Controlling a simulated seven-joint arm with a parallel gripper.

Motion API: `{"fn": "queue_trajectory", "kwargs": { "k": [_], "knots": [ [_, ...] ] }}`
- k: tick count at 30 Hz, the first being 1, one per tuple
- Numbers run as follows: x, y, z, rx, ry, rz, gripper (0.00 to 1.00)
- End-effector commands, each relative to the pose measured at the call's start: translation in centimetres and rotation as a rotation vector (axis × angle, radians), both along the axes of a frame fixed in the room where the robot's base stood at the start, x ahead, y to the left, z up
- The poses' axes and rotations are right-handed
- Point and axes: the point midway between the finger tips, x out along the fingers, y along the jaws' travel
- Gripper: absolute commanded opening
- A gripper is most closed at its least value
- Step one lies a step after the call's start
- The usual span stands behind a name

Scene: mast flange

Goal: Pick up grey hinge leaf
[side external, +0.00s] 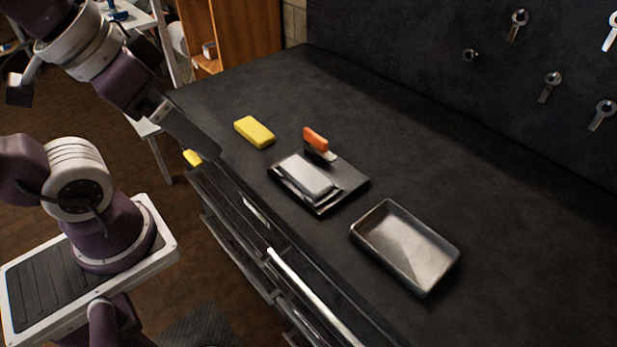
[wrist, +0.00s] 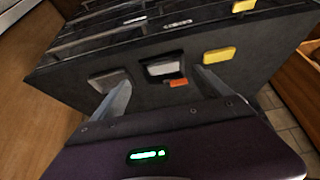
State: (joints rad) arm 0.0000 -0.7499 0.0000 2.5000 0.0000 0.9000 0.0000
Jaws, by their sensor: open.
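A light grey flat piece, which looks like the grey hinge leaf (side external: 305,177), lies on a dark square plate (side external: 350,184) on the black worktop. It also shows in the wrist view (wrist: 163,68), beyond and between my fingers. My gripper (side external: 211,156) is up at the left of the worktop, apart from the leaf. In the wrist view my gripper (wrist: 160,92) has its two fingers spread wide with nothing between them. The leaf's underside is hidden.
An orange-handled item (side external: 315,139) stands at the plate's far edge. A yellow block (side external: 255,132) lies to the left, and another yellow piece (side external: 192,158) shows near the worktop's left edge. An empty metal tray (side external: 405,248) sits to the right. The worktop's far side is clear.

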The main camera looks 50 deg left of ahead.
Motion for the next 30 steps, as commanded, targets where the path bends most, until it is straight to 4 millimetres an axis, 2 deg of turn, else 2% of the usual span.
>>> {"fn": "queue_trajectory", "kwargs": {
  "k": [2,6,17,20,23,26,30],
  "knots": [
    [0.0,0.0,0.0,0.0,0.0,0.0,0.85],
    [0.0,0.0,0.0,0.0,0.0,0.0,0.58],
    [0.5,0.0,-0.1,-0.021,0.04,0.027,0.56],
    [2.2,-0.3,-0.5,-0.109,0.188,0.13,0.56],
    [5.4,-0.3,-1.6,-0.261,0.4,0.297,0.56],
    [9.2,0.3,-3.5,-0.438,0.612,0.482,0.56],
    [14.6,2.6,-7.8,-0.726,0.893,0.752,0.56]
  ]
}}
